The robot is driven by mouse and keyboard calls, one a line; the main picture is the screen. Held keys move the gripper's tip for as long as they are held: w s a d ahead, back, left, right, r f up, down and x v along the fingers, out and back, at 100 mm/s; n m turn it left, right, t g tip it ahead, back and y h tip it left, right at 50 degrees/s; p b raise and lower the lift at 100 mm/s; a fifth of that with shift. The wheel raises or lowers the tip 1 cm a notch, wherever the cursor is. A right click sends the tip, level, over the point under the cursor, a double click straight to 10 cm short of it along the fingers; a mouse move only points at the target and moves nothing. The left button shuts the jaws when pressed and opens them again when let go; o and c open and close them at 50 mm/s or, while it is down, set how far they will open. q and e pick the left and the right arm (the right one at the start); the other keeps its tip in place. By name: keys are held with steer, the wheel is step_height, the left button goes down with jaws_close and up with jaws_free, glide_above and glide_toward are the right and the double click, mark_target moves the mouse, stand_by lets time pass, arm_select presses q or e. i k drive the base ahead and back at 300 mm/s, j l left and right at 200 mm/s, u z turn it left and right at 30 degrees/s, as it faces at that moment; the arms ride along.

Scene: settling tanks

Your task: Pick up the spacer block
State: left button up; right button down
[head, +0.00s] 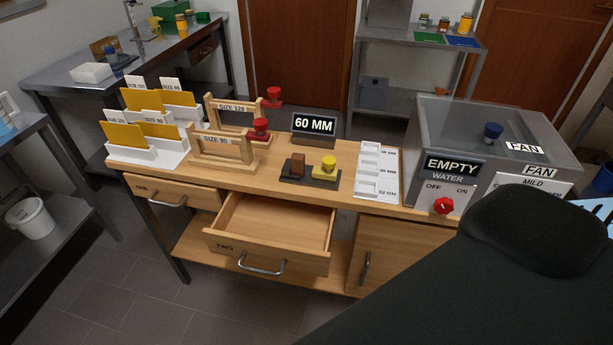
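No thing in view is labelled as the spacer block, and I cannot tell which one it is. A white rack (392,187) on the wooden bench has several compartments with millimetre labels, too small to read surely. Pale shapes show in it, but I cannot tell whether they are loose blocks. A small brown block (298,165) stands on a dark base (311,179), beside a yellow round-topped piece (329,166). A sign (314,125) behind them reads 60 MM. Neither gripper shows; a large dark part of mine covers the lower right.
Drawer TWO (265,257) is pulled out and looks empty inside. Wooden frames (225,146) with red knobs and a white holder with yellow cards (145,155) fill the bench's left. A grey tank unit (440,135) marked EMPTY, WATER and FAN stands on the right.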

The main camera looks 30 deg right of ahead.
mark_target(298, 160)
steer(key=z, duration=1.4)
steer(key=j+z, duration=0.2)
steer(key=z, duration=0.2)
steer(key=j+z, duration=0.25)
steer(key=z, duration=0.15)
steer(key=k+j+z, duration=0.1)
steer(key=z, duration=0.3)
steer(key=k+j+z, duration=0.2)
steer(key=j+z, duration=0.2)
steer(key=k+j+z, duration=0.25)
steer(key=z, duration=0.2)
steer(key=k+j+z, duration=0.3)
steer(key=k+j, duration=0.45)
steer(key=k, duration=0.15)
steer(key=k+j, duration=0.2)
steer(key=k, duration=0.15)
